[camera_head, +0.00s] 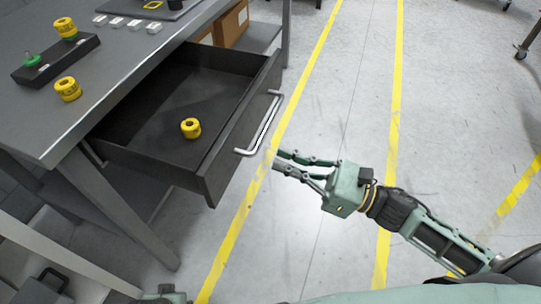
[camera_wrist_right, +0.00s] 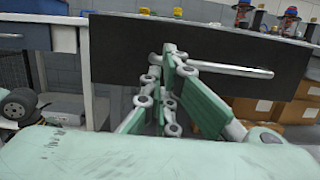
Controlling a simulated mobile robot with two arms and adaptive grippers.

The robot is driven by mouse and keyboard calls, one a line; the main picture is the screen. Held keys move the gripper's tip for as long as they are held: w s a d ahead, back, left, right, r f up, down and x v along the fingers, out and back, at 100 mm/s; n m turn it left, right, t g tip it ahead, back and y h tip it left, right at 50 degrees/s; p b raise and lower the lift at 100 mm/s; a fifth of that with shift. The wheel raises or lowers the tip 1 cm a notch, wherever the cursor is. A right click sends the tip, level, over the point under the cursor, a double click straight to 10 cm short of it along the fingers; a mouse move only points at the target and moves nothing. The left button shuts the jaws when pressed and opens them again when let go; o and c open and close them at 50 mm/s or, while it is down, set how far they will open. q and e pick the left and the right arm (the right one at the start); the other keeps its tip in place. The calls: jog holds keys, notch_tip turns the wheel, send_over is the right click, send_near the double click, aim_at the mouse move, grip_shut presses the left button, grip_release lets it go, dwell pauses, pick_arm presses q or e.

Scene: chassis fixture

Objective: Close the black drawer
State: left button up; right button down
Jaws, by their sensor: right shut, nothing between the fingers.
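The black drawer (camera_head: 150,162) is pulled out from under the grey workbench in the head view. A yellow roll (camera_head: 190,128) lies inside it. Its silver bar handle (camera_head: 262,124) is on the drawer front, which also fills the middle of the right wrist view (camera_wrist_right: 120,42). My right gripper (camera_head: 275,160) is shut and empty. Its fingertips are close to the near end of the handle; I cannot tell whether they touch. In the right wrist view the fingers (camera_wrist_right: 168,50) point at the drawer front beside the handle (camera_wrist_right: 225,68). My left gripper is not clearly in view.
The grey workbench (camera_head: 30,120) carries a black holder (camera_head: 56,60), yellow rolls (camera_head: 68,89) and several small white blocks. Cardboard boxes (camera_head: 232,24) stand on a shelf behind the drawer.

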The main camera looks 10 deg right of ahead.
aim_at(160, 135)
pick_arm(q)
jog(key=shift+s+f, duration=0.25)
jog(key=shift+f, duration=0.35)
pick_arm(e)
jog(key=x, duration=0.3)
jog(key=shift+w+a, duration=0.15)
jog(key=shift+w, duration=0.05)
pick_arm(q)
jog(key=shift+w, duration=0.1)
